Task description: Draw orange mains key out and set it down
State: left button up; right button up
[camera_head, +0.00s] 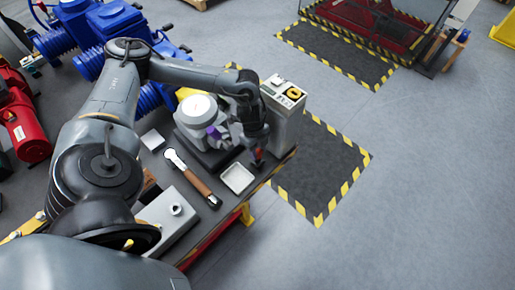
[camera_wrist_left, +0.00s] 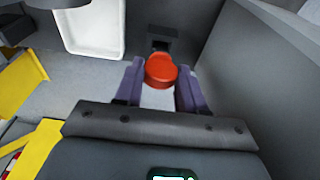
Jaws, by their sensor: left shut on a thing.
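The orange key (camera_wrist_left: 160,70) shows its round red-orange head in the left wrist view. My left gripper (camera_wrist_left: 160,84) is shut on it, with a purple finger on each side. A dark block with a slot (camera_wrist_left: 161,44) lies just beyond the key head; I cannot tell whether the key's shaft is still in it. In the head view my left gripper (camera_head: 258,158) points down beside the grey control box (camera_head: 284,118), and the key is a small red spot there. A shallow white tray (camera_head: 238,178) lies on the bench left of the gripper. My right gripper is not in view.
The white valve actuator (camera_head: 197,110) stands behind the tray. A brown-handled tool (camera_head: 195,181) lies left of the tray. The dark bench (camera_head: 222,214) ends close in front of the tray. Open floor lies to the right.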

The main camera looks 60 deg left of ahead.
aim_at(257, 150)
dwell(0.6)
pick_arm(q)
jog(key=shift+r+p, duration=0.1)
jog(key=shift+p, duration=0.55)
dwell(0.5)
dwell(0.4)
jog(key=shift+p, duration=0.5)
jog(key=shift+f, duration=0.5)
dwell(0.5)
jog(key=shift+f+b, duration=0.65)
jog(key=shift+f, duration=0.6)
jog(key=o, duration=1.2)
jog(key=shift+o, duration=0.2)
jog(key=shift+r, duration=0.1)
